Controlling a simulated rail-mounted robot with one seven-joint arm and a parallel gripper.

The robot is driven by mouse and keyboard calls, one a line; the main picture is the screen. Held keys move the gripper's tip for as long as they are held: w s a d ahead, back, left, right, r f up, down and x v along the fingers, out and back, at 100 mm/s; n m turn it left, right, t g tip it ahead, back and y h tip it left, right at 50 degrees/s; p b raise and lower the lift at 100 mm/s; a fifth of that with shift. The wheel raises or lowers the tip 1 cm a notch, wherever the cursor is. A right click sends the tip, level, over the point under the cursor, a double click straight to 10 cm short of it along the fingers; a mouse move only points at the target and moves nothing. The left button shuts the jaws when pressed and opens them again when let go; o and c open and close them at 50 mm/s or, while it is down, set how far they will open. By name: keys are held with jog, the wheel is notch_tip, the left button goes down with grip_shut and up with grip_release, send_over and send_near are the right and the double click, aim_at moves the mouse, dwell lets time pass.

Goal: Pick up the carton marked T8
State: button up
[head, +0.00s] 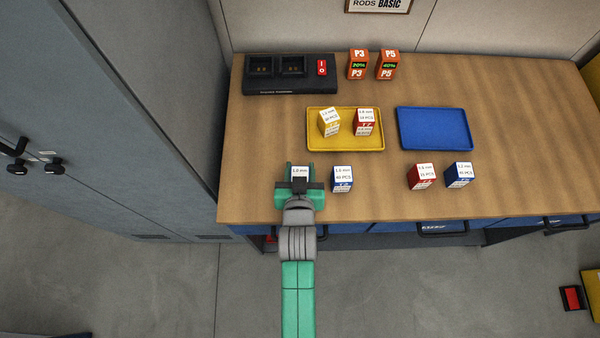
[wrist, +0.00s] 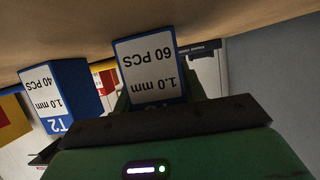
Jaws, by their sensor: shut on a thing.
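A blue-and-white carton (head: 299,172) is between the jaws of my gripper (head: 300,185) near the front left of the workbench. In the wrist view the held carton (wrist: 148,68) reads 1.0 mm and 60 PCS, upside down. Its T mark is mostly covered by the gripper, so I cannot read the number. My gripper is shut on this carton; I cannot tell if it is clear of the bench. A similar blue-and-white carton (head: 342,179) stands just right of it; in the wrist view this neighbour (wrist: 58,95) reads T2, 1.0 mm, 40 PCS.
A yellow tray (head: 345,144) holds a yellow carton (head: 329,122) and a red carton (head: 364,122). The blue tray (head: 435,129) is empty. A red carton (head: 421,176) and a blue carton (head: 459,175) stand front right. A black charger (head: 290,86) and two orange blocks (head: 372,64) are behind.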

aim_at(300, 167)
jog(key=shift+r, duration=0.65)
notch_tip(300, 167, up, 3)
jog(key=shift+f+p, duration=0.15)
jog(key=shift+p, duration=0.25)
jog(key=s+d+r, duration=0.1)
jog(key=s+d, duration=0.8)
jog(key=s, duration=0.4)
jog(key=shift+s, duration=0.15)
